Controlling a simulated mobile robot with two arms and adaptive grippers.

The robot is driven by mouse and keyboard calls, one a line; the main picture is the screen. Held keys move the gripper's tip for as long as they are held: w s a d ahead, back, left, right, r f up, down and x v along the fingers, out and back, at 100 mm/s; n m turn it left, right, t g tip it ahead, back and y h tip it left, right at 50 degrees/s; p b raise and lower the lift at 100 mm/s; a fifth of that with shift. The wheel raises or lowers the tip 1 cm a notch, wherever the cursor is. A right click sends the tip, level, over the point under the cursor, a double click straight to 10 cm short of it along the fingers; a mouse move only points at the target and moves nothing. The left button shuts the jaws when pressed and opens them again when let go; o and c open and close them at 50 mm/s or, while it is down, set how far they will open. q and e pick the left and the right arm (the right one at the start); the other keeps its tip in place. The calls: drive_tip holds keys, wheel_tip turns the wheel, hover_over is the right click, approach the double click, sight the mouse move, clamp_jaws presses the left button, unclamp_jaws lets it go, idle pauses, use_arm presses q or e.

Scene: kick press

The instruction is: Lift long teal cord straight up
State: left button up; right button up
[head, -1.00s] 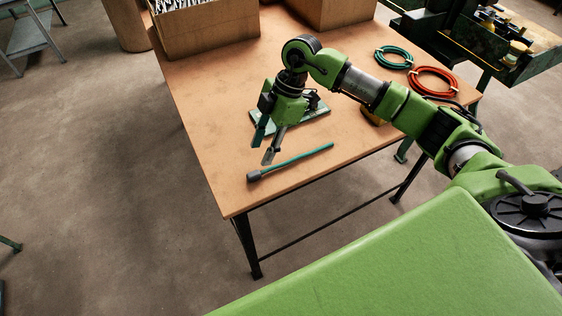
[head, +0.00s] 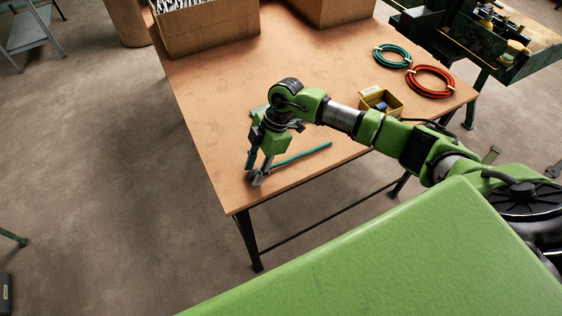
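A long, straight teal cord (head: 305,156) with a grey block at its near-left end lies on the table near the front edge. My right gripper (head: 256,172) points down at that grey end, with its fingers apart. The fingers and wrist hide most of the block and the cord's near part. I cannot tell whether the fingertips touch it or hover just above it. My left gripper is not in view.
The wooden table (head: 215,110) has a teal coil (head: 393,56), a red coil (head: 431,81) and a yellow box (head: 381,102) at right. Cardboard boxes (head: 210,32) stand at the back. A teal board lies partly hidden behind my gripper. The table's left middle is clear.

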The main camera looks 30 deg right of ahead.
clamp_jaws()
drive_tip(key=shift+r, duration=0.15)
